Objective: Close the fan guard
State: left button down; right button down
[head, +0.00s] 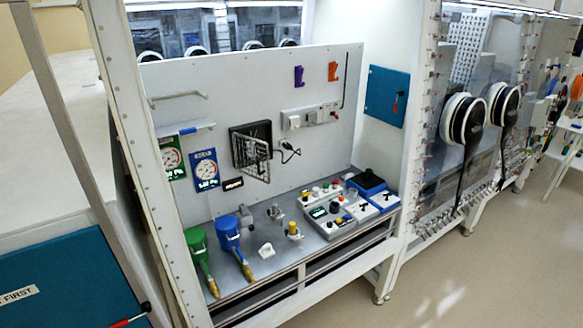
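The fan (262,131) is a dark square unit on the light back panel, left of the middle of the head view. Its wire guard (252,160) is a pale metal grille that stands out from the panel, swung open at an angle. The guard covers part of the fan's lower area from this viewpoint. Neither of my grippers shows in the head view.
Gauges (205,168) hang left of the fan, a socket strip (311,116) right. A white frame post (141,150) bounds the left.

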aim_at(248, 160)
jog(key=z, duration=0.3)
jog(key=i, duration=0.75)
jog(key=u, duration=0.7)
jog(key=i, duration=0.6)
jog(key=u, duration=0.65)
